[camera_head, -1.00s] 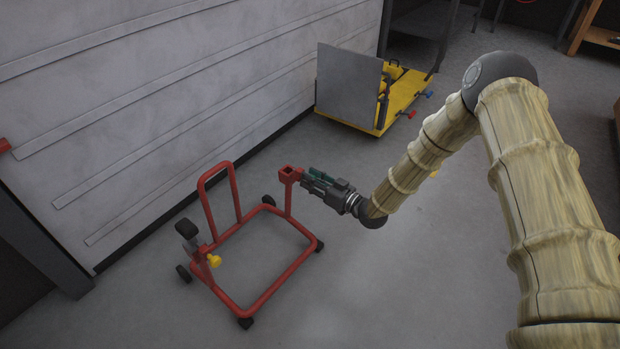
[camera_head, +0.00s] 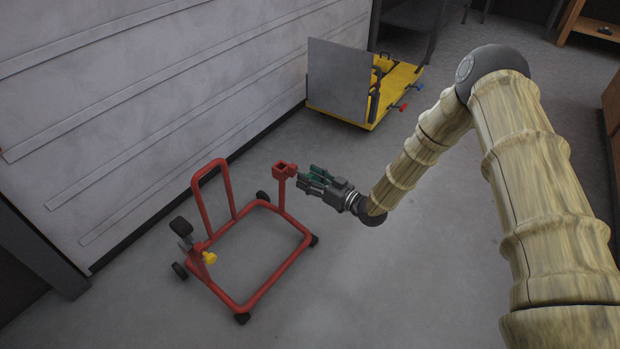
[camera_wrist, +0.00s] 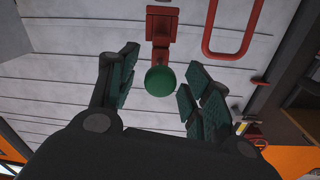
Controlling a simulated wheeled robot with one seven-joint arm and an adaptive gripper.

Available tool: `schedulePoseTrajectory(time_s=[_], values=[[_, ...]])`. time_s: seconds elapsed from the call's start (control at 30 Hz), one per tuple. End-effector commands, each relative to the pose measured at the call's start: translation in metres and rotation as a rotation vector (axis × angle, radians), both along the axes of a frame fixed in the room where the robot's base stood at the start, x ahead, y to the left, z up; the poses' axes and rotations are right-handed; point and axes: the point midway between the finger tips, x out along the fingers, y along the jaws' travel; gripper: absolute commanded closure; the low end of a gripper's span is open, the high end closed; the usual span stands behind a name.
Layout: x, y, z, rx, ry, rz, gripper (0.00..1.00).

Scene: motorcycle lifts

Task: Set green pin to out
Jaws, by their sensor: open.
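The green pin shows as a round green knob (camera_wrist: 160,81) at the end of a red socket on the stand in the wrist view. It lies between the two spread fingers of my gripper (camera_wrist: 163,66), with a visible gap on each side. In the head view my open gripper (camera_head: 308,178) is just right of the red post (camera_head: 281,188) of the wheeled red stand (camera_head: 262,287). The green pin cannot be told apart from my green finger pads there. How far the pin is drawn out cannot be told.
A yellow knob (camera_head: 210,258) and a black pad (camera_head: 180,226) are on the stand's left side. A yellow lift with a grey plate (camera_head: 338,80) stands behind, near the pale wall (camera_head: 130,90). The floor right of the stand is clear.

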Motion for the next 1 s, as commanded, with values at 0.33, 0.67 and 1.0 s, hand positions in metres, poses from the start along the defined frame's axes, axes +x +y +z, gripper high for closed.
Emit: schedulePoseTrajectory(time_s=[0.33, 0.67, 1.0], values=[[-0.030, -0.040, 0.000, 0.000, 0.001, -0.003, 0.51], [-0.063, -0.081, 0.000, 0.001, 0.000, -0.002, 0.51], [-0.074, -0.094, 0.000, 0.000, 0.000, -0.002, 0.51]])
